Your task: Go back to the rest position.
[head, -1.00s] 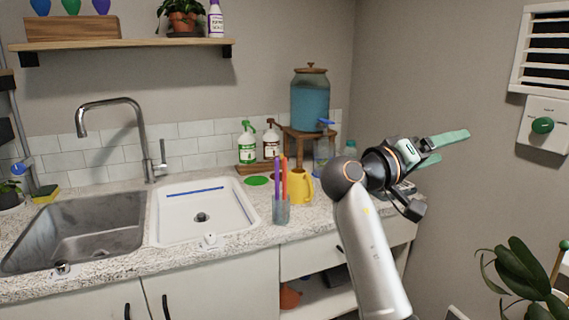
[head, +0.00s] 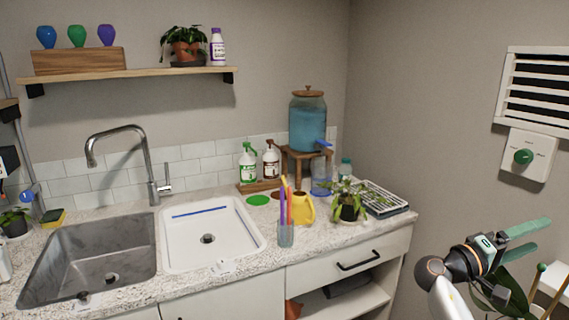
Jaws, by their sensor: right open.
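My right gripper (head: 530,239) is at the lower right of the head view, with two green fingers spread apart and nothing between them. It is away from the counter, in front of the right wall and over a leafy plant (head: 512,290) that the arm partly hides. My left gripper is not clearly in view; only a small piece of something pale shows at the left edge.
The counter (head: 125,283) holds a grey sink, a white basin (head: 208,238), a cup of coloured sticks (head: 286,234), a yellow watering can (head: 303,209), a potted plant (head: 347,205) and a dark tray (head: 385,200). A water dispenser (head: 307,122) stands behind. A green wall knob (head: 523,156) is above my right gripper.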

